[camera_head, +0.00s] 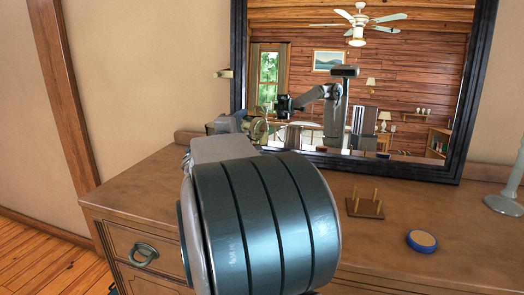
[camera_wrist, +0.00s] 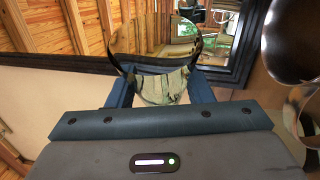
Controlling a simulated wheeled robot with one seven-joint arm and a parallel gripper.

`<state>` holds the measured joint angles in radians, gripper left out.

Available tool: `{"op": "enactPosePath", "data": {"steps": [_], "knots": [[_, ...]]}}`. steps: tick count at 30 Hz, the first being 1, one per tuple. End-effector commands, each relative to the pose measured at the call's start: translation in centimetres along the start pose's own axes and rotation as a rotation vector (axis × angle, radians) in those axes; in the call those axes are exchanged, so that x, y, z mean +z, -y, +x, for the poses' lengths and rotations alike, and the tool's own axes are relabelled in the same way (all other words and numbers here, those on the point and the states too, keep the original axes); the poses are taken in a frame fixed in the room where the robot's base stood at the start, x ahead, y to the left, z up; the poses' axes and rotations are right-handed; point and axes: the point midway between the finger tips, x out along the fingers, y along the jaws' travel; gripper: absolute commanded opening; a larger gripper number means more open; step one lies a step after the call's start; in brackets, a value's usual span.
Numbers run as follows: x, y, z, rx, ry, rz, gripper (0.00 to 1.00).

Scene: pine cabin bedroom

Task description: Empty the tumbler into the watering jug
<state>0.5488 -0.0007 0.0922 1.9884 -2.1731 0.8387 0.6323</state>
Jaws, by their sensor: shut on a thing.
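My gripper (camera_wrist: 160,92) is shut on a clear glass tumbler (camera_wrist: 152,62), which sits between its two dark blue fingers in the wrist view. Something pale and greenish shows through the tumbler's lower part; I cannot tell whether it is the contents or a view through the glass. In the head view my arm covers most of the gripper and tumbler, above the dresser's back left. A shiny, curved metal vessel (camera_wrist: 292,45), probably the watering jug, is cut off at the right of the wrist view. In the head view I cannot make it out behind my arm.
The wooden dresser (camera_head: 462,232) carries a small pegged stand (camera_head: 365,207), a round blue-rimmed disc (camera_head: 422,241) and a grey lamp-like base (camera_head: 504,204) at the far right. A dark-framed mirror (camera_head: 455,120) stands close behind my gripper and reflects my arm.

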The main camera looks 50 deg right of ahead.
Motion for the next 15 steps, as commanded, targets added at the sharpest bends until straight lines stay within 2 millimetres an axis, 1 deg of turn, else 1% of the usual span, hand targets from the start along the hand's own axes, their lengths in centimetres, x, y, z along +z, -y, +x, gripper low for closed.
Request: {"op": "enactPosePath", "data": {"steps": [1, 15], "knots": [[0.04, -0.59, 0.10, -0.005, -0.001, -0.011, 0.19], [-0.10, -1.09, 0.27, -0.047, -0.014, -0.110, 0.19]]}}
